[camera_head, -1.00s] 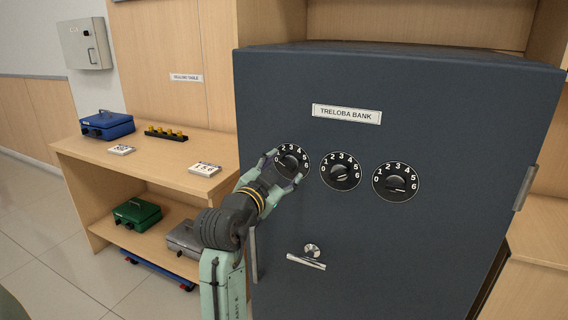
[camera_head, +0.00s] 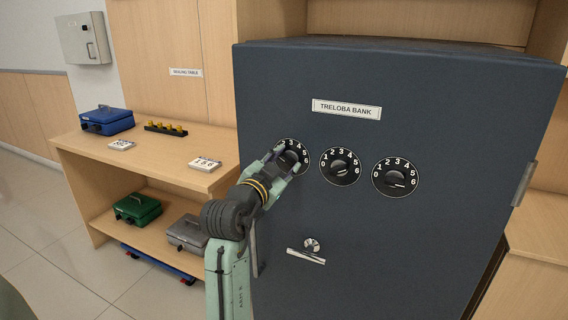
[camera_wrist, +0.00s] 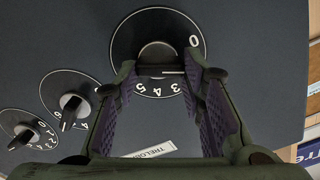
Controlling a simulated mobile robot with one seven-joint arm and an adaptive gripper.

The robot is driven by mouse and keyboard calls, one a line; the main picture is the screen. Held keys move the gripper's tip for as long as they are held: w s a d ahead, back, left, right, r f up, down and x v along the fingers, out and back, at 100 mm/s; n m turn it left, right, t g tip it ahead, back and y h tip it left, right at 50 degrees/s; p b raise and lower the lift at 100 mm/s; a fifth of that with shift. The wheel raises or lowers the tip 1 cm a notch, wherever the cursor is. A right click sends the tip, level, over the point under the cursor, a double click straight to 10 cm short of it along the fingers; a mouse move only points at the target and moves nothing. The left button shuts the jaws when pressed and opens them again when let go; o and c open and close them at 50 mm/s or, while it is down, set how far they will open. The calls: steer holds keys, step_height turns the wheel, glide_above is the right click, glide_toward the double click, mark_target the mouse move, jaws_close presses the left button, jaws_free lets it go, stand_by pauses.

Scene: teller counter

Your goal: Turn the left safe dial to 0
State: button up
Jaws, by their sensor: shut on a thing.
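The left safe dial (camera_head: 294,146) is a round black disc with white numbers on the dark blue safe door (camera_head: 410,255). My gripper (camera_head: 282,158) reaches it from the lower left and hides part of its face. In the wrist view the left dial (camera_wrist: 150,20) fills the top centre, and my gripper (camera_wrist: 165,75) is shut on its knob (camera_wrist: 158,54). The 0 shows at the right, with 3, 4 and 5 below the knob. A white line on the knob points right, towards the finger that hides nearby numbers. The exact number pointed at is unclear.
The middle dial (camera_head: 340,158) and right dial (camera_head: 395,170) sit close to the right. A handle (camera_head: 306,256) is below. A wooden table (camera_head: 180,150) at left holds a blue cash box (camera_head: 107,120), number cards and a black rack (camera_head: 166,128).

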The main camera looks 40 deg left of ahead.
steer(key=shift+c, duration=1.3)
steer(key=shift+n, duration=0.3)
steer(key=n+p, duration=0.1)
steer(key=n, duration=0.2)
steer(key=shift+a+n+p, duration=0.1)
steer(key=shift+n+p, duration=0.4)
steer(key=shift+n, duration=0.6)
steer(key=o, duration=1.1)
steer(key=shift+o, duration=0.2)
